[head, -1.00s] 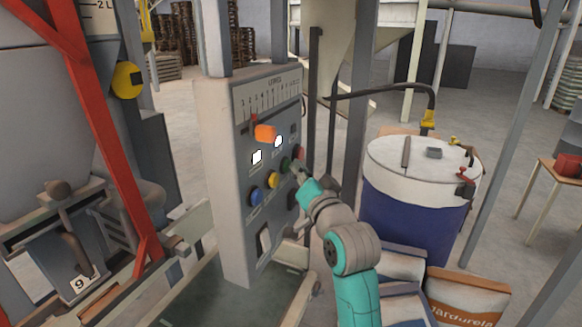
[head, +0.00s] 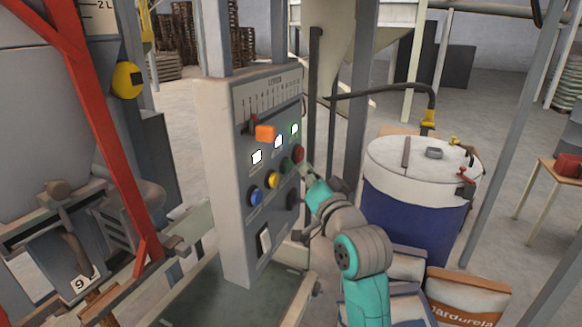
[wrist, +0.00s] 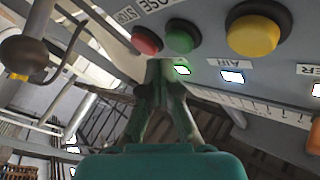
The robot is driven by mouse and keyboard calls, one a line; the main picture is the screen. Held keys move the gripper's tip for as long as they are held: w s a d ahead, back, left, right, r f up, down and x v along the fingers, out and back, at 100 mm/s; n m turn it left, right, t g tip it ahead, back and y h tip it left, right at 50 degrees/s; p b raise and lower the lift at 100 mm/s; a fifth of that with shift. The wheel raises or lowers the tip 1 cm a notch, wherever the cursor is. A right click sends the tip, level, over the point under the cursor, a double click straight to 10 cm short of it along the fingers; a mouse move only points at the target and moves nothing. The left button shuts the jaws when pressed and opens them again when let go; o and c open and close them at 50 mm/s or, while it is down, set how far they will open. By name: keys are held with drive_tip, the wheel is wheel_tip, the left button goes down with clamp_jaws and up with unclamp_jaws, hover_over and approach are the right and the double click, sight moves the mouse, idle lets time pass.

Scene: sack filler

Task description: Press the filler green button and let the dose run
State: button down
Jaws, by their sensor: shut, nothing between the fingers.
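The green button (head: 286,165) is on the grey control panel (head: 232,190), between the yellow button (head: 272,180) and the red button (head: 299,153). In the wrist view the green button (wrist: 183,36) is by a DOSE label and stands out from the panel. A small lamp (head: 295,129) on the panel glows green-white; it also shows in the wrist view (wrist: 181,70). My gripper (head: 305,170) is just right of the green button in the head view. In the wrist view its fingertips (wrist: 165,66) meet, empty, beside the button and appear apart from it.
The panel also carries a blue button (head: 255,197), an orange block (head: 265,133) and other lit lamps. A blue drum with a white lid (head: 415,200) and sacks (head: 465,295) stand right of my arm. A red frame post (head: 100,130) is at left.

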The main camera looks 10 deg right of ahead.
drive_tip(key=shift+d, duration=0.1)
drive_tip(key=s+d, duration=0.1)
drive_tip(key=d, duration=0.1)
drive_tip(key=s+d, duration=0.2)
drive_tip(key=shift+s+d, duration=0.3)
drive_tip(key=shift+d, duration=0.05)
idle(0.6)
drive_tip(key=s+f+g+h, duration=0.1)
drive_tip(key=s+f, duration=0.5)
drive_tip(key=f, duration=0.3)
drive_tip(key=s+f+h, duration=0.1)
drive_tip(key=s+f, duration=0.5)
drive_tip(key=f, duration=0.3)
drive_tip(key=s+f+g+h, duration=0.1)
drive_tip(key=s+f, duration=0.6)
drive_tip(key=f, duration=0.3)
drive_tip(key=s+a+f+n+g, duration=0.1)
drive_tip(key=s+f+n, duration=0.1)
drive_tip(key=s, duration=1.4)
drive_tip(key=s+a+f+n+g, duration=0.1)
drive_tip(key=s+f+n, duration=0.2)
drive_tip(key=s, duration=1.3)
drive_tip(key=shift+s+n+g, duration=0.15)
drive_tip(key=shift+n+g, duration=0.15)
